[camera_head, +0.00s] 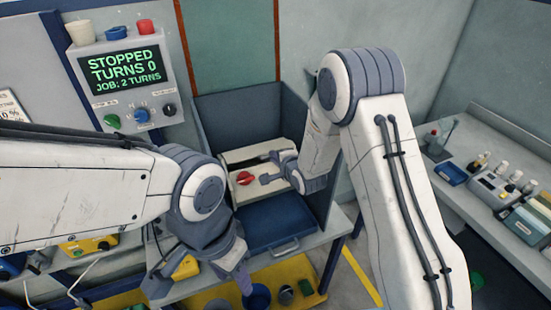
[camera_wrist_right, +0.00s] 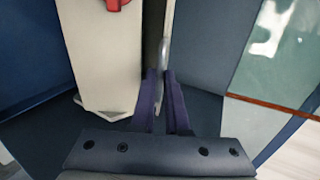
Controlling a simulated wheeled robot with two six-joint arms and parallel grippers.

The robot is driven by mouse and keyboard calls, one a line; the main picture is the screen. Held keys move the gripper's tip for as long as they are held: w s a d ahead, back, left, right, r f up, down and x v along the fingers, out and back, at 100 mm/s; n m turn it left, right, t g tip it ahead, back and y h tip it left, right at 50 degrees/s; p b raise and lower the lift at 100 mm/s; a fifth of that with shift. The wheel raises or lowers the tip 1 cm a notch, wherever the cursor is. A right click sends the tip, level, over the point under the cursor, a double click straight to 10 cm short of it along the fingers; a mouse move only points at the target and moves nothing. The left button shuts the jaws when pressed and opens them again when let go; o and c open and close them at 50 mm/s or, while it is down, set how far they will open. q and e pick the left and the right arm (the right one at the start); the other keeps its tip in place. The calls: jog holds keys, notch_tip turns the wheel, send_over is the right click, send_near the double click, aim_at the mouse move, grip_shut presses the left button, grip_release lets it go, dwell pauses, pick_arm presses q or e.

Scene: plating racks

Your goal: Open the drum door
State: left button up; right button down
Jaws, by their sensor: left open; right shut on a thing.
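The drum's cream panel (camera_head: 237,159) sits inside a blue-grey open box in the head view, with a red knob (camera_head: 245,178) on it. In the right wrist view the cream panel (camera_wrist_right: 103,55) and the red knob (camera_wrist_right: 117,4) show at the upper left. My right gripper (camera_head: 265,169) is at the panel's right side. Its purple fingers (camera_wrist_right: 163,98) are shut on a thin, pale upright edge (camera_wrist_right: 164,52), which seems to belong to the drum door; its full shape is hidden. My left gripper (camera_head: 200,282) is open and empty, low in front of the bench.
A control box (camera_head: 124,72) at the upper left reads "STOPPED TURNS 0, JOB: 2 TURNS". A blue tray (camera_head: 280,222) lies below the drum. A side bench with bottles and small devices (camera_head: 497,187) is at the right. Cups and yellow-based devices stand low at the left.

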jog(key=shift+w+a+r, duration=0.1)
jog(key=shift+w+r, duration=0.25)
jog(key=shift+r, duration=0.35)
jog(key=shift+w+a+r, duration=0.15)
jog(key=shift+w+r, duration=0.25)
jog(key=shift+r, duration=0.25)
jog(key=shift+w+a+r, duration=0.1)
jog(key=shift+w+r, duration=0.25)
jog(key=shift+r, duration=0.35)
jog(key=c, duration=0.9)
grip_release()
jog(key=shift+s, duration=0.1)
jog(key=shift+b+v, duration=1.85)
jog(key=shift+v, duration=3.3)
